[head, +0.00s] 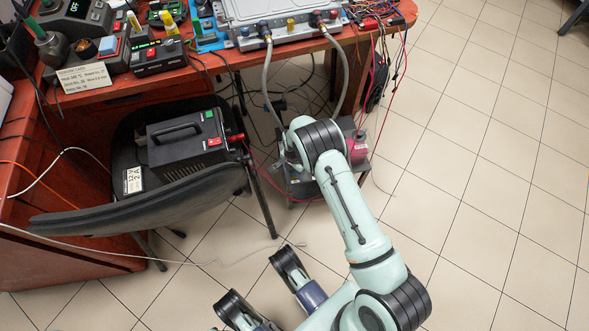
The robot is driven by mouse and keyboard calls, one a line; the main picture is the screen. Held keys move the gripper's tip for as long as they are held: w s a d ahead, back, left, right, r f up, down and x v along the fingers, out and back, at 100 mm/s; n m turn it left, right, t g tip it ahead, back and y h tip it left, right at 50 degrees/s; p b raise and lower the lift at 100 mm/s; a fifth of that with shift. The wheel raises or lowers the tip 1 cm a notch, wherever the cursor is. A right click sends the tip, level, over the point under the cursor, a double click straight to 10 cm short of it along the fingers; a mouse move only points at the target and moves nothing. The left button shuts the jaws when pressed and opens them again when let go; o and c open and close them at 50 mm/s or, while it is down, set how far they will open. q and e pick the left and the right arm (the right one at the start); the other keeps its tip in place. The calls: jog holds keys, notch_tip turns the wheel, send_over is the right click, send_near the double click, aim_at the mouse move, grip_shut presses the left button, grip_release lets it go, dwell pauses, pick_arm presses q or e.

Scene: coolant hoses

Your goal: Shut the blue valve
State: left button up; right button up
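My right arm reaches up from the bottom of the head view to a low dark unit (301,188) on the floor under the table edge. My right gripper (283,160) is at the left side of the arm's end, near the lower end of the left grey hose (266,88). It is small and mostly hidden by my wrist, so I cannot tell whether its fingers are open or touching anything. I cannot pick out a blue valve on the unit; my wrist covers much of its top.
A second grey hose (344,82) also runs down from the silver box (283,12) on the red table (215,73). A chair (160,200) with a black power supply (187,141) stands left of the unit. Loose cables hang nearby. The tiled floor (490,150) at right is clear.

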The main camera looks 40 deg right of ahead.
jog(key=shift+w, duration=0.2)
jog(key=n, duration=0.7)
jog(key=n+b, duration=0.1)
jog(key=n, duration=0.5)
jog(key=shift+s+d, duration=0.1)
notch_tip(320, 180, up, 13)
jog(key=p, duration=0.4)
jog(key=s+a+f+y+b, duration=0.1)
jog(key=s+a+f, duration=0.3)
jog(key=s+f, duration=0.3)
jog(key=s+a+f+y+b, duration=0.1)
jog(key=s+a+f, duration=0.3)
jog(key=s+f, duration=0.3)
jog(key=s+a+f+m+b, duration=0.1)
jog(key=s+a+f, duration=0.1)
jog(key=s, duration=0.6)
jog(key=s+a+f+m+g+b, duration=0.1)
jog(key=s+a, duration=0.3)
jog(key=s, duration=0.4)
jog(key=shift+f+g, duration=0.3)
jog(key=shift+f, duration=0.35)
jog(key=shift+w, duration=0.1)
